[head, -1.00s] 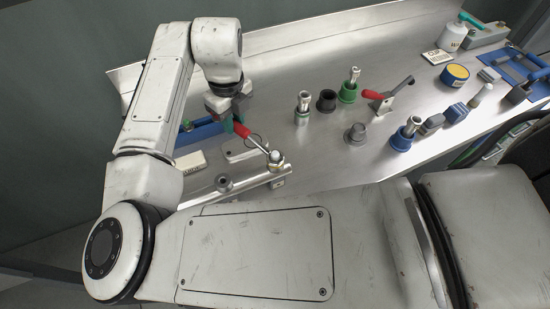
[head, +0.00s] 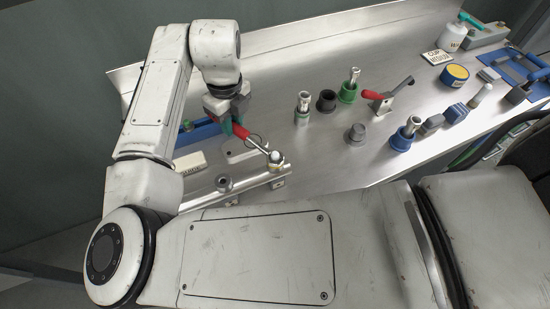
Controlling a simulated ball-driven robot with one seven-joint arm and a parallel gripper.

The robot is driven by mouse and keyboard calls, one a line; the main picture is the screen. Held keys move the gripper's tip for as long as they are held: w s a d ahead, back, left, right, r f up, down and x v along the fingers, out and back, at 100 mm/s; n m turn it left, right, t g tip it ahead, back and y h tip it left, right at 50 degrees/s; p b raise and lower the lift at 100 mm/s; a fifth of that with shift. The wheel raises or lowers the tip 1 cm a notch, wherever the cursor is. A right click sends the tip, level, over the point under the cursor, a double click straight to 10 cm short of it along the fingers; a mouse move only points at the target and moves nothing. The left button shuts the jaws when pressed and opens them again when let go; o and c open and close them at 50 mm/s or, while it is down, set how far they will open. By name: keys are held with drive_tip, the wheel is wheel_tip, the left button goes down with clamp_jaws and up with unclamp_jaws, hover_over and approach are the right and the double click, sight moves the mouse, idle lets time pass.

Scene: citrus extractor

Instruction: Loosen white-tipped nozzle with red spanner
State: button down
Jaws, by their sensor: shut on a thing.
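My gripper (head: 236,117) is shut on the red spanner (head: 248,136) and holds it by its red handle, at the left part of the bench in the head view. The spanner slants down to the right. Its metal end is at the white-tipped nozzle (head: 276,157), which stands upright on the right end of a metal pipe (head: 245,184). The spanner head appears to be around or against the nozzle just below its white tip; I cannot tell how it is seated.
Several nozzles and collars stand to the right, among them a green collar (head: 348,91), a black collar (head: 326,100), a grey cap (head: 356,133) and a blue collar (head: 402,140). A red-handled clamp (head: 383,100) stands behind. A pale block (head: 190,161) lies left of the spanner.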

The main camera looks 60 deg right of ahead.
drive_tip(key=shift+a+n+p, duration=0.35)
drive_tip(key=shift+a+n, duration=0.65)
drive_tip(key=shift+a, duration=0.2)
idle(0.6)
drive_tip(key=shift+d+m+b, duration=0.3)
drive_tip(key=shift+d+m, duration=0.5)
drive_tip(key=shift+d, duration=0.1)
idle(0.5)
idle(0.4)
drive_tip(key=c, duration=1.4)
unclamp_jaws()
clamp_jaws()
drive_tip(key=shift+d, duration=0.2)
drive_tip(key=shift+r+p, duration=0.45)
drive_tip(key=shift+r, duration=0.25)
idle(1.3)
